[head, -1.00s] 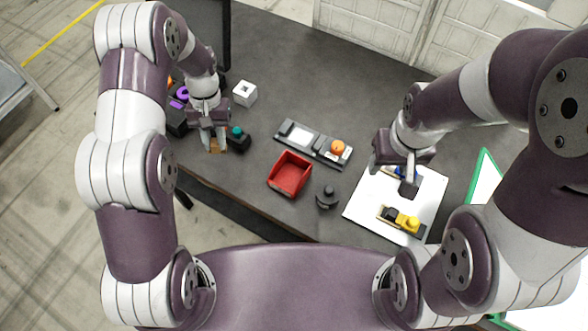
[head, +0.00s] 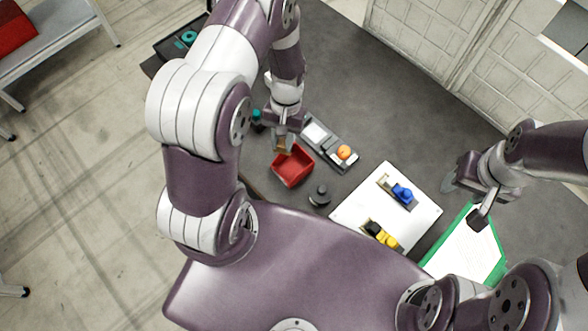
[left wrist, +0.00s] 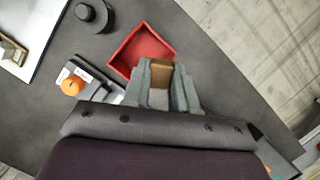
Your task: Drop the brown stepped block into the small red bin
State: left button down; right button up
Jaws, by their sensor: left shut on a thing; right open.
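The brown stepped block (left wrist: 161,73) is between the fingers of my left gripper (left wrist: 162,82), which is shut on it. In the head view, the left gripper (head: 283,142) holds the block (head: 282,147) above the far-left edge of the small red bin (head: 293,166). In the left wrist view, the bin (left wrist: 141,46) lies just beyond the fingertips, partly hidden by the left finger. The bin's visible inside looks empty. My right gripper (head: 476,205) is open over the right of the table, near the green-edged board.
A grey fixture (head: 329,143) with an orange knob stands right of the bin. A dark round knob part (head: 320,195) stands in front. A white board (head: 386,214) carries blue and yellow pieces. A green-edged white board (head: 470,250) lies at right.

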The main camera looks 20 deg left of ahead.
pick_arm(q)
jog(key=shift+w+d+f+b, duration=0.1)
jog(key=shift+d+f+b, duration=0.1)
jog(key=shift+f, duration=0.25)
jog(key=shift+d+f+b, duration=0.1)
jog(key=shift+d+f, duration=0.05)
jog(key=shift+f, duration=0.3)
jog(key=shift+w+d, duration=0.15)
jog(key=shift+d, duration=0.15)
jog(key=shift+a, duration=0.15)
jog(key=c, duration=0.8)
grip_release()
jog(key=shift+s+a, duration=0.2)
jog(key=shift+a, duration=0.15)
jog(key=shift+w+d, duration=0.15)
jog(key=shift+d, duration=0.15)
jog(key=shift+w+r, duration=0.15)
jog(key=shift+r, duration=0.15)
jog(key=b+v, duration=0.2)
jog(key=v, duration=1)
pick_arm(e)
jog(key=f, duration=0.3)
jog(key=shift+w+d+f, duration=0.2)
jog(key=shift+d+f, duration=0.15)
jog(key=shift+d, duration=0.05)
pick_arm(q)
jog(key=shift+a, duration=0.1)
